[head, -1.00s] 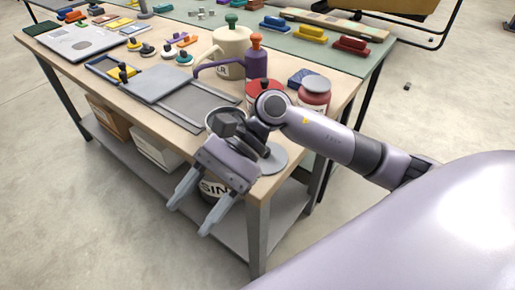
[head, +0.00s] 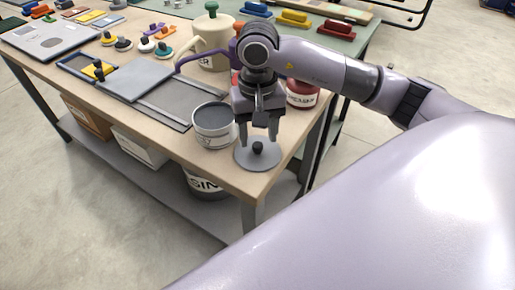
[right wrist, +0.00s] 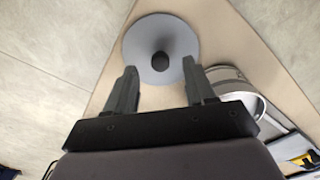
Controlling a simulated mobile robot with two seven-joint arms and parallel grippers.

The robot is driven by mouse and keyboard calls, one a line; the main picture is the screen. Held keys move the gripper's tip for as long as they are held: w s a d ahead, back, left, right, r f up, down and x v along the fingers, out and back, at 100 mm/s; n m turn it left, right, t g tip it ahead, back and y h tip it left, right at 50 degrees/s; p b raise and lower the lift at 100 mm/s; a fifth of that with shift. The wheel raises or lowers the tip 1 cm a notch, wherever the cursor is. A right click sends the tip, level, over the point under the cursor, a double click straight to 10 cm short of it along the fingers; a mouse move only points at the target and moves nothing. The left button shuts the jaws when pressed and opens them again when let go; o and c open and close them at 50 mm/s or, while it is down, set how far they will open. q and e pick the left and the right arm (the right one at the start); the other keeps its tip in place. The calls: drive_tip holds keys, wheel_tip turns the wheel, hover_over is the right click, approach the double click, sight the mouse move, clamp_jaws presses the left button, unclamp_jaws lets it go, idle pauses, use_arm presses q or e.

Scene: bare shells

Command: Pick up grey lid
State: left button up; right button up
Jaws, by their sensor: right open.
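The grey lid (head: 267,156) is a flat round disc with a dark round knob on top. It lies on the table near its front right corner. In the right wrist view the lid (right wrist: 183,45) lies just beyond the fingertips, with its knob roughly between their lines. My right gripper (head: 258,136) is open and points down over the lid, its fingers above and beside the knob. It also shows in the right wrist view (right wrist: 160,72) with nothing between its fingers. My left gripper is not in view.
An open grey-filled can (head: 213,126) stands close left of the lid. A red can (head: 301,94) and a beige jug (head: 207,48) stand behind. The wooden table's (head: 232,178) front edge and corner are close to the lid. Trays and knobbed pieces lie further left.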

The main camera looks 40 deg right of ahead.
drive_tip(key=shift+f, duration=1.2)
clamp_jaws()
drive_tip(key=shift+r, duration=0.15)
